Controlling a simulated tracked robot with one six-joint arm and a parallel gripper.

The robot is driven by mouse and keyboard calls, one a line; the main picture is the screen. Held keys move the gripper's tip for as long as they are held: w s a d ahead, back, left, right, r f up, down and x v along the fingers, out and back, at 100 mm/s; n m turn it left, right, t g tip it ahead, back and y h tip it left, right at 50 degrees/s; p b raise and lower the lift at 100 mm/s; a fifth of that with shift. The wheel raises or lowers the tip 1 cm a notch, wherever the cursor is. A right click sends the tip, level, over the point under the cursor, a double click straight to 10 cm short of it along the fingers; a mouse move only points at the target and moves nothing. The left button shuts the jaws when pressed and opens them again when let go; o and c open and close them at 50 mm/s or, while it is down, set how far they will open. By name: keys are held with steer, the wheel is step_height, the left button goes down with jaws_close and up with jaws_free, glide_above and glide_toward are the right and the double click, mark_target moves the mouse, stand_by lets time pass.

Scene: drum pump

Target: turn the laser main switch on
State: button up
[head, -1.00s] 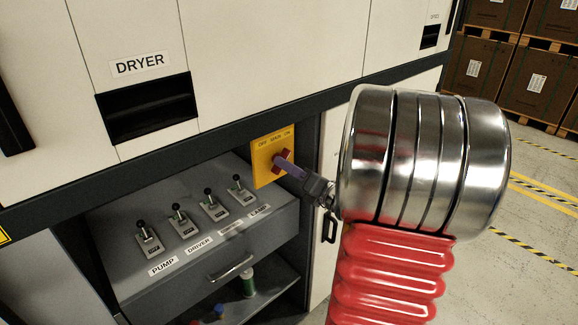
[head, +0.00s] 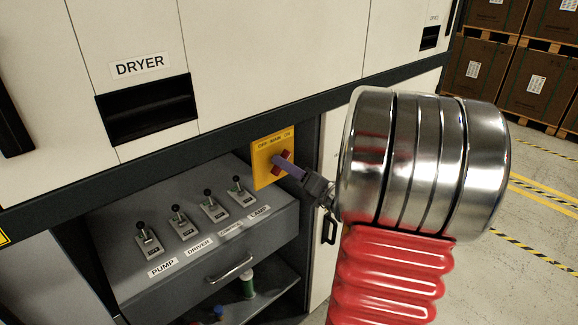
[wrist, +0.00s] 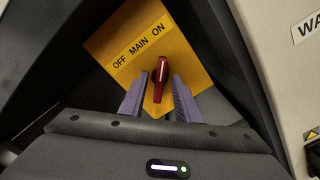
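The main switch is a red knob (wrist: 161,70) on a yellow plate (wrist: 178,50) lettered OFF MAIN ON. In the wrist view the knob's pale line points up in the picture, towards the ON word. My gripper (wrist: 159,82) has two purple fingers, one on each side of the knob, with a visible gap to it on both sides. In the head view the yellow plate (head: 264,178) is at the cabinet's inner right, and my gripper (head: 288,166) reaches it from the right. The fingers partly cover the red knob (head: 286,156) there.
Several small lever switches (head: 178,221) stand on the grey panel left of the plate, above a drawer handle (head: 230,268). A white DRYER front (head: 140,40) overhangs them. Dark cabinet walls lie close around the plate. Open floor (head: 530,270) is at the right.

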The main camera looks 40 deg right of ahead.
steer(key=shift+s, duration=0.1)
steer(key=s, duration=1.3)
steer(key=shift+s, duration=0.35)
steer(key=shift+w+a, duration=0.1)
stand_by(0.4)
